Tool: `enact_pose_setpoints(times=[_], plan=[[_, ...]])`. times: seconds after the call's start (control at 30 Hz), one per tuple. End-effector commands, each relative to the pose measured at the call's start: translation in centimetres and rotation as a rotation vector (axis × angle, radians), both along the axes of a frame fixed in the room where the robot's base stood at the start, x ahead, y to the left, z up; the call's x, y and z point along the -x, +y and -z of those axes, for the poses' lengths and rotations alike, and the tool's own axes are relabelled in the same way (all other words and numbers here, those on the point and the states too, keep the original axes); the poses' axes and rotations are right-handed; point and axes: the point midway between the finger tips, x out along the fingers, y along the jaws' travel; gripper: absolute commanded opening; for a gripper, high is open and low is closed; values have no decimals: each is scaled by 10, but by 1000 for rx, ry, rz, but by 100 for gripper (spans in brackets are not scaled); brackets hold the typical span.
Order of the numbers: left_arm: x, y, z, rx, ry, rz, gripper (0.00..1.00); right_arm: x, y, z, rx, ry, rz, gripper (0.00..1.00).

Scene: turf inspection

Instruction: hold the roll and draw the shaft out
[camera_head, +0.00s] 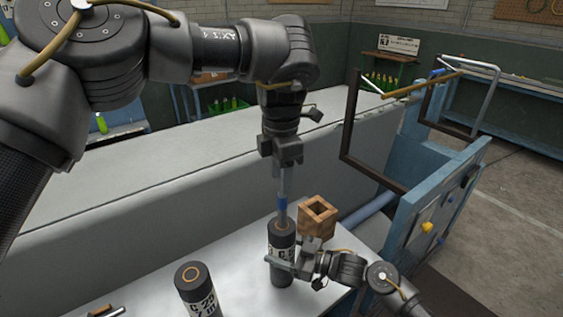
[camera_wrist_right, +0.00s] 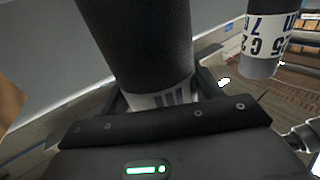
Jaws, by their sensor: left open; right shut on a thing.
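A black roll (camera_head: 281,238) with a white label stands upright on the pale table. My right gripper (camera_head: 284,262) is shut on it from the right, and the roll fills the jaws in the right wrist view (camera_wrist_right: 140,45). A slim shaft with a blue band (camera_head: 282,207) stands upright above the roll's top. My left gripper (camera_head: 283,172) points straight down over the roll, open, in line with the shaft. I cannot tell whether its fingers touch the shaft.
A second black roll (camera_head: 197,288) stands front left; it shows in the right wrist view (camera_wrist_right: 268,45). A wooden block with a square opening (camera_head: 317,216) stands right behind the held roll. A blue panel (camera_head: 440,205) rises at right. A long grey wall (camera_head: 130,215) runs behind.

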Motion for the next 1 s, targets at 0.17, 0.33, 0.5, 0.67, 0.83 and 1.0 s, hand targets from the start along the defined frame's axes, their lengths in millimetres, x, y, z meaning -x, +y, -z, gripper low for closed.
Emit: enact_pose_setpoints(times=[0.17,0.33,0.5,0.67,0.83,1.0], plan=[[1,0,36,0,4,-1,45,0,0,0,0,0,0,20],[1,0,66,0,3,-1,45,0,0,0,0,0,0,20],[0,0,85,0,2,-2,45,0,0,0,0,0,0,20],[0,0,92,0,0,-3,45,0,0,0,0,0,0,20],[0,0,93,0,0,-3,45,0,0,0,0,0,0,20],[0,0,93,0,0,-3,37,0,0,0,0,0,0,20]])
